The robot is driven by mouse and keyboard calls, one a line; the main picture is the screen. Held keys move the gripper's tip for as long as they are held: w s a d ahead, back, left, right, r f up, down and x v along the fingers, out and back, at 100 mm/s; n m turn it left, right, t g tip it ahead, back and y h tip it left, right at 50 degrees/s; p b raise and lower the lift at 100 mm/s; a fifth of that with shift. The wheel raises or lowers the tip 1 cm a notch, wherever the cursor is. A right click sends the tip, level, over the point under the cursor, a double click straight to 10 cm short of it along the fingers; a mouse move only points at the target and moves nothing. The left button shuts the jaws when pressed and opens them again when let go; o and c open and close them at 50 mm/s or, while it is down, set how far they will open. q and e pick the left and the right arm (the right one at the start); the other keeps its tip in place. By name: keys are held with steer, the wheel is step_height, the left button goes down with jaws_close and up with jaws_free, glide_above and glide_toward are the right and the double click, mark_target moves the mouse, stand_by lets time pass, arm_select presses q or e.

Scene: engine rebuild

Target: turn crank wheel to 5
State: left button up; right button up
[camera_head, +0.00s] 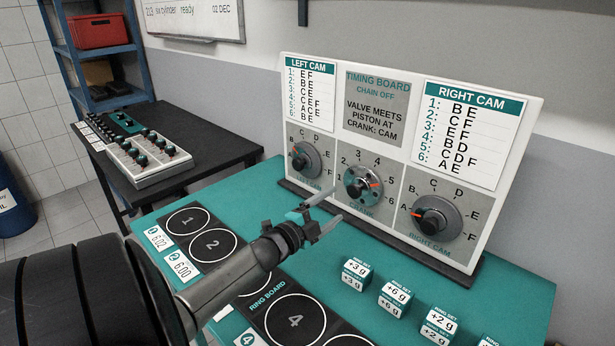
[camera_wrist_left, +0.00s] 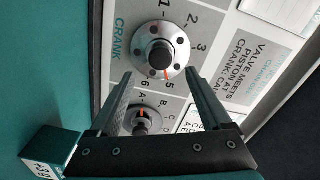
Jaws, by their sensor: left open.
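The crank wheel (camera_head: 362,184) is a round silver disc with a dark knob, in the middle of the timing board (camera_head: 409,148). My left gripper (camera_head: 327,208) is open and empty, just in front of the board and below left of the wheel. In the left wrist view its fingers (camera_wrist_left: 160,76) are spread toward the wheel, apart from it. My right gripper is not in view.
The left cam dial (camera_head: 305,160) and right cam dial (camera_head: 436,217) flank the wheel. Several weight blocks (camera_head: 357,274) stand on the green table (camera_head: 235,190) before the board. The ring board (camera_head: 262,291) lies at the front. A black side table (camera_head: 225,150) holds a control panel.

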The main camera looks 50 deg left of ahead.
arm_select(q)
steer(key=s, duration=0.8)
steer(key=shift+d+p, duration=0.45)
steer(key=shift+r, duration=0.1)
